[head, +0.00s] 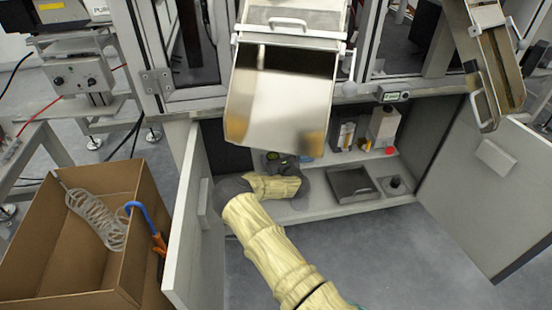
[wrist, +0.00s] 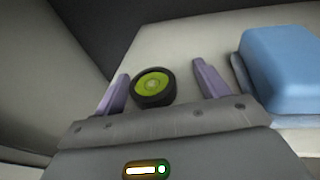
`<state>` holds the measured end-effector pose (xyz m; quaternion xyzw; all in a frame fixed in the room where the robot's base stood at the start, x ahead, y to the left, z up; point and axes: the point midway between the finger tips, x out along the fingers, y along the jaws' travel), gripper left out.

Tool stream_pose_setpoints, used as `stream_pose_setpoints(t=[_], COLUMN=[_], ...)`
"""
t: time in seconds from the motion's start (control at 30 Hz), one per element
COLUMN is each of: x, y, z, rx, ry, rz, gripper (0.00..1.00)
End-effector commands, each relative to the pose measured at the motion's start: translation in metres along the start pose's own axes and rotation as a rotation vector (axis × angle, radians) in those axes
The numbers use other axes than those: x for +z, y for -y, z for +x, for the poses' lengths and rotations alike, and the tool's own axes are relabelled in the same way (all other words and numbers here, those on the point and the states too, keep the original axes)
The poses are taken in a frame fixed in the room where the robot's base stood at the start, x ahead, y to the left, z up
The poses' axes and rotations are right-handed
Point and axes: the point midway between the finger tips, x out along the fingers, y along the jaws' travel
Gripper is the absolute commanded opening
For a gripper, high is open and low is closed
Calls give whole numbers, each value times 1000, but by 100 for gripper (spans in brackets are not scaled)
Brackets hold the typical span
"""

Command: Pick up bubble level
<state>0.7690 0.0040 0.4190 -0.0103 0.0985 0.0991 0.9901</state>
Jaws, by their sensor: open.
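The bubble level, a round black disc with a yellow-green face (wrist: 153,86), rests on a pale shelf in the wrist view. My gripper (wrist: 161,70) is open, its two purple-grey fingers on either side of the level. The level lies nearer the left finger, and the gripper's front edge is close to its lower side. I cannot tell whether either touches it. In the head view my gripper (head: 283,164) is inside the low cabinet, under the tilted chute; a small greenish spot there is too small to identify surely.
A blue block (wrist: 280,68) lies right of the right finger. The cabinet shelf (head: 310,207) holds a dark tray (head: 352,185) and several boxes. Open doors stand at left (head: 195,230) and right (head: 492,195). The metal chute (head: 280,105) hangs above. A cardboard box (head: 50,250) stands at left.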

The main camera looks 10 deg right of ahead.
Motion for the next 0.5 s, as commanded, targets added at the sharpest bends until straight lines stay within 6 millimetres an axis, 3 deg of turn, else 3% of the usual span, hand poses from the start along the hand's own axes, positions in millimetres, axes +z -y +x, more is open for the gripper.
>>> stream_pose_setpoints(t=[0.17, 0.43, 0.5], x=[0, -1, -1], y=[-5, 1, 2], z=[1, -1, -1], rx=[6, -2, -3], ry=[-1, -2, -2], rz=[-1, 1, 1], gripper=[74, 25, 25])
